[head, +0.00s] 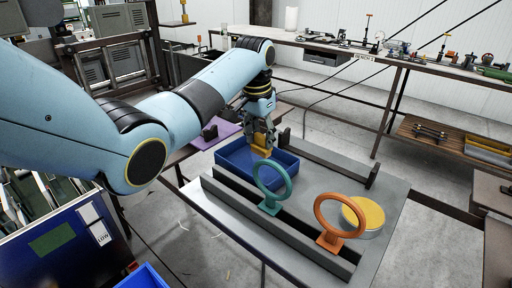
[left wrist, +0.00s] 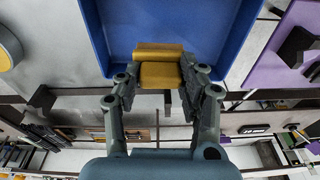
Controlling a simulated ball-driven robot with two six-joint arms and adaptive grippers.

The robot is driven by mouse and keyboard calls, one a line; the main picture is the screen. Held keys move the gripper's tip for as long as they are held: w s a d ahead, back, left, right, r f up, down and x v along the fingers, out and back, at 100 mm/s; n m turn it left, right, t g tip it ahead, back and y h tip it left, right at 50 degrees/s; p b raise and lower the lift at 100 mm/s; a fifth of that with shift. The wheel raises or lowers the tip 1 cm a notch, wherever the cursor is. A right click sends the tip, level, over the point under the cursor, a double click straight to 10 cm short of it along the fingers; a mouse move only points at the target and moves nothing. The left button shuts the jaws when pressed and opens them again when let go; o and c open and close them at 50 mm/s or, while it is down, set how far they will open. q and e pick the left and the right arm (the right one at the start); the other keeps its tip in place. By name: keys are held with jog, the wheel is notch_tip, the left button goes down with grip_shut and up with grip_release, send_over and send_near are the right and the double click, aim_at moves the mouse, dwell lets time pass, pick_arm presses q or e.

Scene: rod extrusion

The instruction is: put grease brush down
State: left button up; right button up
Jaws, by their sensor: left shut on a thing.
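My left gripper (head: 261,130) is shut on the grease brush (head: 261,141), a yellow block-shaped piece pointing down. The brush also shows in the left wrist view (left wrist: 159,73), between the two fingers. The gripper holds it over the blue tray (head: 228,160), near the tray's back side. The tray fills the upper middle of the left wrist view (left wrist: 180,25). I cannot tell whether the brush touches the tray floor; its lower end is partly hard to make out. My right gripper is not in view.
The grey table (head: 392,190) carries dark rails, a teal ring on a stand (head: 271,207), an orange ring on a stand (head: 330,243) and a round tin with a yellow top (head: 364,215). A purple mat (head: 217,134) lies behind the tray. A tool bench (head: 400,62) stands behind.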

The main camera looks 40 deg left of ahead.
aim_at(255, 145)
pick_arm(q)
jog(key=shift+s+a+f, duration=0.15)
jog(key=shift+a+f, duration=0.35)
jog(key=shift+a, duration=0.1)
jog(key=shift+f, duration=2)
jog(key=shift+f, duration=0.1)
jog(key=o, duration=1.1)
jog(key=r, duration=0.4)
jog(key=s+r, duration=0.1)
jog(key=r, duration=0.3)
jog(key=s+r, duration=0.1)
jog(key=r, duration=0.3)
jog(key=shift+r, duration=0.1)
jog(key=shift+w, duration=0.1)
